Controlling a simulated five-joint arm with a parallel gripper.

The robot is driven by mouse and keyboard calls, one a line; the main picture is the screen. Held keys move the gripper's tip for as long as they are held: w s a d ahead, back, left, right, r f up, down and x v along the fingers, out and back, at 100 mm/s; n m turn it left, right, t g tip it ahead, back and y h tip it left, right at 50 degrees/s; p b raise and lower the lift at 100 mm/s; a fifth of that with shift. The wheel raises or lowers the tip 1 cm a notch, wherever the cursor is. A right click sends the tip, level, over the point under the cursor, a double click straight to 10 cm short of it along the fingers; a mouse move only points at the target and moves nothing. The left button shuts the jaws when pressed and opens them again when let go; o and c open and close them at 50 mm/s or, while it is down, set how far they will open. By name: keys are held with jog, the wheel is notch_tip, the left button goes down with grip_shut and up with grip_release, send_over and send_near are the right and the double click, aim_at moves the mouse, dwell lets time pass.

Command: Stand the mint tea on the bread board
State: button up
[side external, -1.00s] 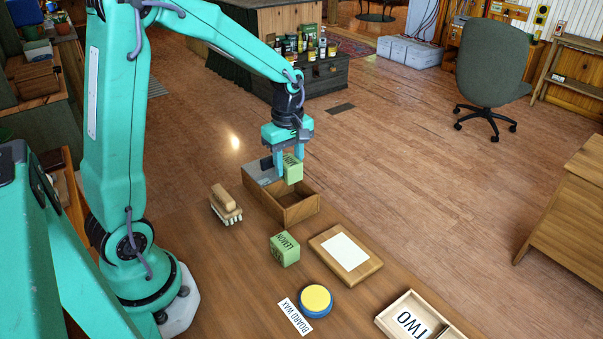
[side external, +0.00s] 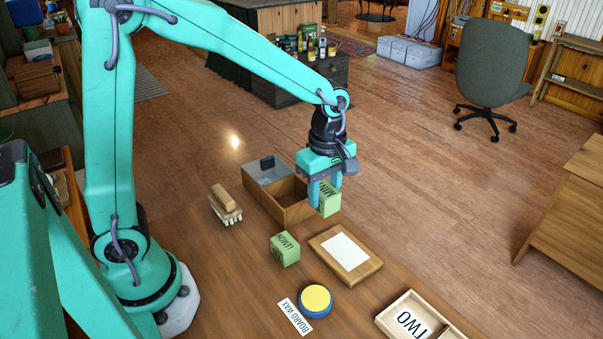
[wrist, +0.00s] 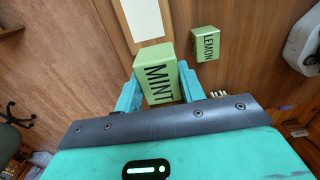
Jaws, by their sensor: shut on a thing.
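The mint tea (side external: 328,199) is a green box lettered MINT. My gripper (side external: 325,192) is shut on it and holds it in the air near the right end of the wooden box, behind the bread board. In the wrist view the mint tea (wrist: 157,76) sits between both fingers. The bread board (side external: 320,248) is a wooden board on the table with a white rectangle (side external: 345,251) on top, and nothing stands on it. In the wrist view the board (wrist: 122,22) shows just beyond the held tea.
A green LEMON box (side external: 285,249) stands left of the board. An open wooden box (side external: 290,213) with a grey lid section, a brush (side external: 225,205), a round yellow-topped tin (side external: 315,300), a BOARD WAX label (side external: 294,317) and a tray marked TWO (side external: 385,318) are on the table.

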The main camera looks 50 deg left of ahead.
jog(key=s+d, duration=0.3)
jog(key=d, duration=0.3)
jog(key=s+d+r, duration=0.1)
jog(key=s+d, duration=0.2)
jog(key=d, duration=0.4)
jog(key=shift+s+d+r, duration=0.2)
jog(key=shift+s+d, duration=0.1)
jog(key=shift+s, duration=0.1)
jog(key=shift+w, duration=0.1)
send_over(345, 251)
notch_tip(345, 251, down, 7)
jog(key=shift+f, duration=2)
jog(key=shift+f, duration=0.1)
